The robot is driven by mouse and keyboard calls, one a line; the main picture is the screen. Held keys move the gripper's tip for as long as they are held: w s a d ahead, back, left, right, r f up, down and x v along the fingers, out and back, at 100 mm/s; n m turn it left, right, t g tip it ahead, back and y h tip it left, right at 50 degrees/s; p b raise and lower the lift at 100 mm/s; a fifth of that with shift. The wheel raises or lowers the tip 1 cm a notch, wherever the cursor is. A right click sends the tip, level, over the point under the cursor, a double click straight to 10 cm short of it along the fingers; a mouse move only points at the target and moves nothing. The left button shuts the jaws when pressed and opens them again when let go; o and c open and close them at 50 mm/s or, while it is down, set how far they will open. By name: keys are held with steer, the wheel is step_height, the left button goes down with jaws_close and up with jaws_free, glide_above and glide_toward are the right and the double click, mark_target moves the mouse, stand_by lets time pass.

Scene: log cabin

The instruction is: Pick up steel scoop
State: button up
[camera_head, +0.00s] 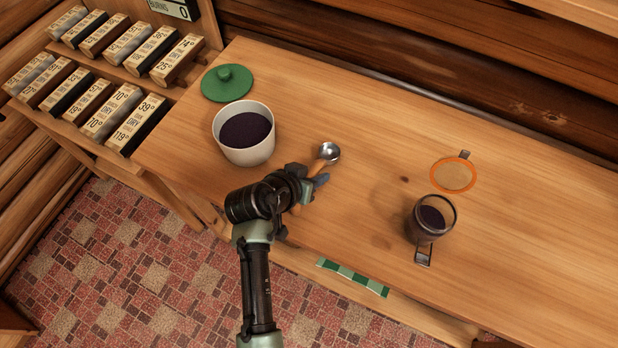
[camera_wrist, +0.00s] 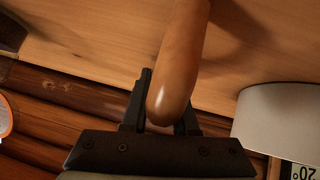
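The steel scoop (camera_head: 329,152) has a shiny round bowl and an orange-brown wooden handle. In the head view it is over the table just beyond my gripper (camera_head: 313,186), its handle running back to the fingers. In the wrist view the handle (camera_wrist: 180,60) comes down from the top, and its rounded end lies at the two dark fingers of my gripper (camera_wrist: 164,100). The fingers are apart. The bowl is out of the wrist view.
A white canister (camera_head: 245,157) with dark contents stands left of the scoop, its green lid (camera_head: 227,83) behind it. A glass cup (camera_head: 430,220) and an orange-rimmed strainer (camera_head: 453,174) are to the right. Labelled boxes (camera_head: 110,110) fill shelves at left. The table's right side is clear.

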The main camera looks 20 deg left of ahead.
mark_target(315, 169)
jaws_close()
steer(key=shift+r, duration=0.15)
step_height(315, 169, up, 10)
steer(key=shift+f+p, duration=0.1)
steer(key=shift+p, duration=0.5)
jaws_free()
jaws_close()
